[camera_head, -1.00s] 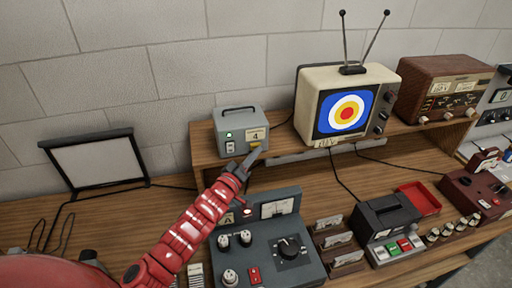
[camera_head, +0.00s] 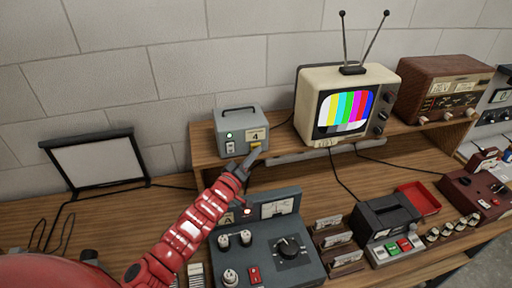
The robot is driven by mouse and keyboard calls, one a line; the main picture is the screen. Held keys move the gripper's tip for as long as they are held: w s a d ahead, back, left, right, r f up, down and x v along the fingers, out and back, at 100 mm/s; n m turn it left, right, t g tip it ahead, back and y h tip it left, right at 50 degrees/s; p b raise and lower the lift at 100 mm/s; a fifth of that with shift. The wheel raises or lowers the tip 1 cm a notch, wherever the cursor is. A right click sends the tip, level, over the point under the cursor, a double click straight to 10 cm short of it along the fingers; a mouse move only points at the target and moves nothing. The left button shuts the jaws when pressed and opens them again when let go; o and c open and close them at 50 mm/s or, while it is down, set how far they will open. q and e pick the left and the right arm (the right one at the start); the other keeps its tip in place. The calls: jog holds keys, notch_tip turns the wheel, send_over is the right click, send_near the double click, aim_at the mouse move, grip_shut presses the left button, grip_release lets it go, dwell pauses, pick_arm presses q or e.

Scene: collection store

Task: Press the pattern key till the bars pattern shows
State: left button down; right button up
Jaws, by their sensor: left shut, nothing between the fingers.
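The television (camera_head: 308,95) stands on the raised shelf with two antennas up. Its screen (camera_head: 344,112) shows vertical colour bars. To its left on the shelf is a small grey box (camera_head: 240,120) with a carry handle, a label reading 4, a lamp, a white switch and a yellow key (camera_head: 256,149) low on its front. My left gripper (camera_head: 253,155) is shut and empty, its tip at the yellow key. I cannot tell whether it touches the key. My right gripper is not in view.
Below the shelf, a grey meter panel (camera_head: 262,255) with knobs stands close under my left arm. Card holders (camera_head: 333,240), a black device with coloured keys (camera_head: 385,222) and a red tray (camera_head: 418,198) are to the right. A brown radio (camera_head: 440,88) stands right of the television.

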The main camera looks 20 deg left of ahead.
pick_arm(q)
jog(key=shift+s+d+r, duration=0.1)
jog(key=shift+s+d, duration=0.2)
jog(key=shift+s, duration=0.25)
jog(key=s+d, duration=0.1)
jog(key=s, duration=0.1)
jog(key=s+d+p, duration=0.1)
jog(key=s, duration=0.1)
jog(key=shift+d, duration=0.4)
jog(key=shift+s, duration=0.1)
dwell(0.5)
